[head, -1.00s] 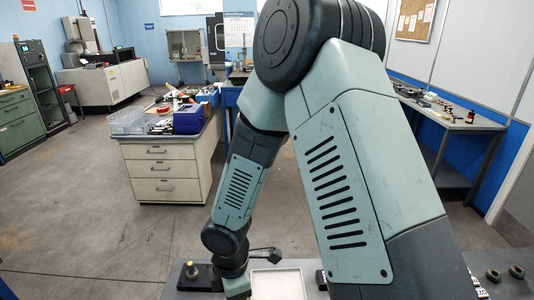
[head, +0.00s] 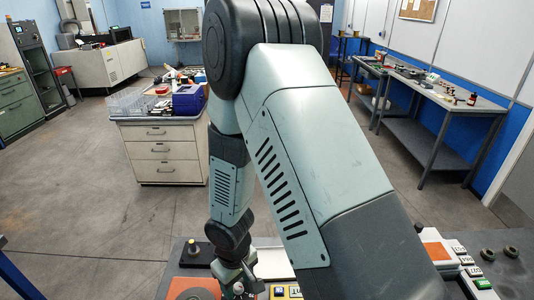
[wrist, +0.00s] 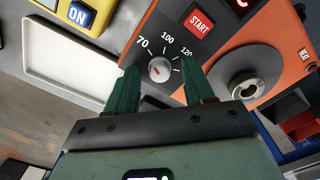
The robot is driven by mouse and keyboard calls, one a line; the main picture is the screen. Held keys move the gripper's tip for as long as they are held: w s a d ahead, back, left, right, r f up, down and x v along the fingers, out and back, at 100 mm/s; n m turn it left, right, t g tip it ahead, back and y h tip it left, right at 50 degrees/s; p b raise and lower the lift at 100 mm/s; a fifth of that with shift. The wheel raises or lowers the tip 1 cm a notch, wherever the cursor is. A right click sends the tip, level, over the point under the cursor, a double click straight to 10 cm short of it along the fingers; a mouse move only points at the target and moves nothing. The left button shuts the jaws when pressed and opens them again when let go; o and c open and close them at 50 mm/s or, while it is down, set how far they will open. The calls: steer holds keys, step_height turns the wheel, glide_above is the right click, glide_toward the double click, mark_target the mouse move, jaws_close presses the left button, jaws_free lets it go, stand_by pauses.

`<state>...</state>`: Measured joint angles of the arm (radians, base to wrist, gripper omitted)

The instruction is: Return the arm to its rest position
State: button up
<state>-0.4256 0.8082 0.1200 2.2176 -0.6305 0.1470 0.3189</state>
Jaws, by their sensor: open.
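My gripper (wrist: 158,66) is open in the wrist view, its two green fingers apart with nothing between them. Between and beyond the fingertips is a grey dial knob (wrist: 159,68) with a red pointer, on a black panel marked 70, 100 and 120. I cannot tell whether the fingers touch the panel. In the head view my arm reaches down to the bench, and its own links hide much of the middle. The fingertips are not clear there.
In the head view a drawer cabinet (head: 160,155) and a side table (head: 465,103) stand beyond.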

steer(key=m, duration=1)
steer(key=shift+m, duration=0.4)
